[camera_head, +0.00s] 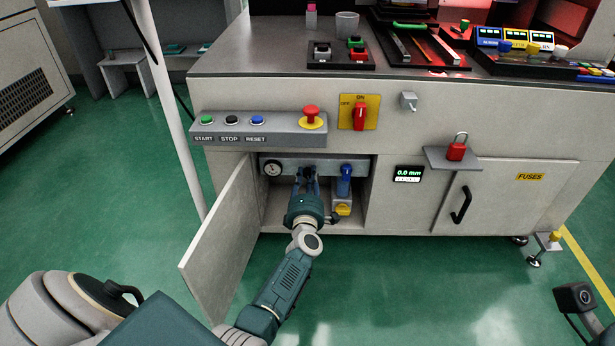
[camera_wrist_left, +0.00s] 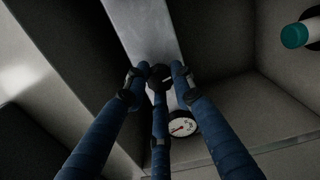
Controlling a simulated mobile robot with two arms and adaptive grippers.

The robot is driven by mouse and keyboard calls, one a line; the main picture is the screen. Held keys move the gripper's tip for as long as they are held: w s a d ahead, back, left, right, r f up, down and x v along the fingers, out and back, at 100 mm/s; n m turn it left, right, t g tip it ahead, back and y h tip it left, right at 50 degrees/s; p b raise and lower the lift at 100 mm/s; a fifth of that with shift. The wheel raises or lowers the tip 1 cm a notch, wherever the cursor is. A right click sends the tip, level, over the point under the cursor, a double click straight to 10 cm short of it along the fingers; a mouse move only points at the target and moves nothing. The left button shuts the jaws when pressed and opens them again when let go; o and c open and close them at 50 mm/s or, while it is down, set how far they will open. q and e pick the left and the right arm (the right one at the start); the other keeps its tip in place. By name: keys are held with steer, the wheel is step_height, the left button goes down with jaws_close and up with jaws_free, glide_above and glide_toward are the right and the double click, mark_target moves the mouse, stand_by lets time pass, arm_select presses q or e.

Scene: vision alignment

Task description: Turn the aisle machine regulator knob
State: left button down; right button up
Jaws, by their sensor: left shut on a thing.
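The open cabinet in the front of the machine holds a light bar (camera_head: 325,166) with a round gauge (camera_head: 272,168) at its left end. My left gripper (camera_head: 306,172) reaches into this cabinet, just right of the gauge. In the left wrist view its blue fingers close around a small dark knob (camera_wrist_left: 160,76), which they mostly cover. The knob's turn angle cannot be read. The gauge also shows in the left wrist view (camera_wrist_left: 183,126), with a red needle. In the head view the gripper hides the knob. The fingers of my right gripper are not in view.
The open cabinet door (camera_head: 222,240) stands close to the left of my left arm. A blue-topped fitting (camera_head: 345,180) and a yellow part (camera_head: 343,209) are right of the gripper. A button panel (camera_head: 258,128) juts out above. A small display (camera_head: 408,173) reads 0.0 mm.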

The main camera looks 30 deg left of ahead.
arm_select(q)
steer(key=shift+d, duration=0.15)
steer(key=c, duration=1.5)
jaws_free()
steer(key=shift+o, duration=0.2)
steer(key=v, duration=0.7)
steer(key=shift+s, duration=0.2)
steer(key=shift+d, duration=0.1)
